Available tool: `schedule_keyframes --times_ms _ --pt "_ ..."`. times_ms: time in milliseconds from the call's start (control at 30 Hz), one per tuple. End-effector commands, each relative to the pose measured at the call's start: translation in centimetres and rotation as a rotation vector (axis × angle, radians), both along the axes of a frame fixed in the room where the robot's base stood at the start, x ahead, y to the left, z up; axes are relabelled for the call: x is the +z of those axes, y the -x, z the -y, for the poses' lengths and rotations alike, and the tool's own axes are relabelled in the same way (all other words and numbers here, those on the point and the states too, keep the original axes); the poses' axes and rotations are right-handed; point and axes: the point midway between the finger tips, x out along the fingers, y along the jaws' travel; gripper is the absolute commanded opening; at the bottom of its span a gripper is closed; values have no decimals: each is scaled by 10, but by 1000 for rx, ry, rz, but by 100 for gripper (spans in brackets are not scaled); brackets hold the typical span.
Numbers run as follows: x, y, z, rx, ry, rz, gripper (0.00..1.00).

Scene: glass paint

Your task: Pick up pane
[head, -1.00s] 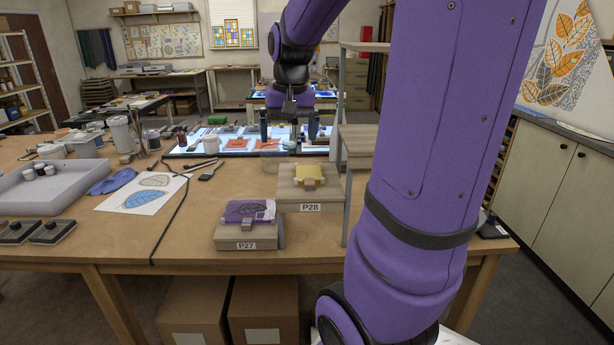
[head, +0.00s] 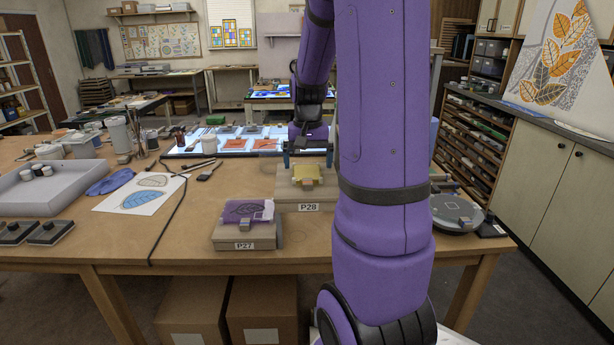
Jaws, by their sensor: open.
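A yellow pane (head: 308,173) lies on the raised block labelled P28 (head: 308,197). A purple pane with a leaf drawing (head: 247,210) lies on the lower block labelled P27 (head: 247,236), nearer and to the left. My gripper (head: 308,162) points down with its fingers spread, just above or behind the yellow pane. It looks empty. I cannot tell whether its fingertips touch the pane. Orange panes (head: 234,144) lie on the lit table (head: 200,150) behind.
A round grey disc (head: 458,213) bearing small items sits right of my arm. A black cable (head: 178,214), a leaf drawing (head: 139,193), a blue cloth (head: 111,181) and a grey tray (head: 52,191) lie to the left. My arm covers the table's right-centre.

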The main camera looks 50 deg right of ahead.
Motion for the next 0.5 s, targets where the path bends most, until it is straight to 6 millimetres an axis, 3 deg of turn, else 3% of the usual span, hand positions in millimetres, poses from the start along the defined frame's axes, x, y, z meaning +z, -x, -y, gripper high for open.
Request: schedule_keyframes --times_ms 233,500 --pt "-35 -2 0 0 -3 -3 100" --pt "-43 -2 0 0 0 0 100"
